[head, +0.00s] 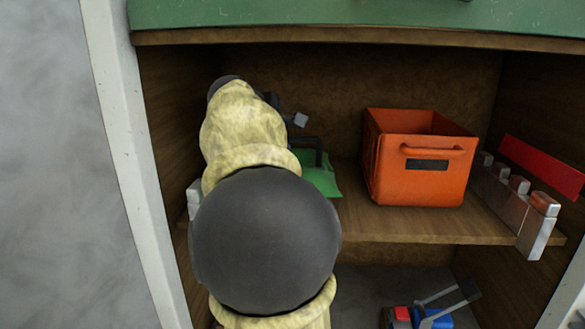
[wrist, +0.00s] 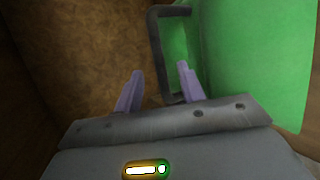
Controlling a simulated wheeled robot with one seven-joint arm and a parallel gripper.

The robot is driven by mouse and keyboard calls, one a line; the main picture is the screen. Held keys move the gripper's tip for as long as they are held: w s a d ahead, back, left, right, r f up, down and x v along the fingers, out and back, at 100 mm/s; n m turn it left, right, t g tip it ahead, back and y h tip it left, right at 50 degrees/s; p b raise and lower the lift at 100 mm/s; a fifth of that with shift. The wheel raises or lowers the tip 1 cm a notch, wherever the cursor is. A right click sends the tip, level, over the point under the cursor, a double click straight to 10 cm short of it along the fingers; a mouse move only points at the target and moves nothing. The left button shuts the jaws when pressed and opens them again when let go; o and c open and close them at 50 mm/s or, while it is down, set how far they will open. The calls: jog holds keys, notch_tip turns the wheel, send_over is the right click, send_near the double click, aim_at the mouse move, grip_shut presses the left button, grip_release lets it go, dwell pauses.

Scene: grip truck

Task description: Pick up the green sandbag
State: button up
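The green sandbag (head: 322,180) lies on the wooden shelf, partly hidden behind my arm in the head view. In the wrist view its bright green side (wrist: 255,65) fills the right. A dark handle (wrist: 156,50) stands out from the bag; it also shows in the head view (head: 318,146). My gripper (wrist: 158,72) is open, with two pale purple fingers apart. The handle's long bar appears between the fingertips in the wrist view; I cannot tell how deep it sits between them. In the head view my arm hides most of the gripper.
An orange crate (head: 420,178) stands on the shelf to the bag's right. Farther right are a grey metal piece (head: 515,205) and a red bar (head: 542,166). The brown compartment wall (wrist: 75,50) is close on the left. A blue and red item (head: 432,316) lies below.

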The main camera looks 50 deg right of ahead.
aim_at(295, 138)
jog(key=shift+d+f, duration=0.2)
jog(key=shift+d, duration=0.15)
jog(key=p+x, duration=0.2)
jog(key=x, duration=0.3)
jog(key=shift+s+d, duration=0.1)
jog(key=shift+d, duration=0.1)
jog(key=shift+s, duration=0.1)
jog(key=shift+c, duration=0.2)
grip_shut()
dwell(1.2)
jog(key=shift+r, duration=0.25)
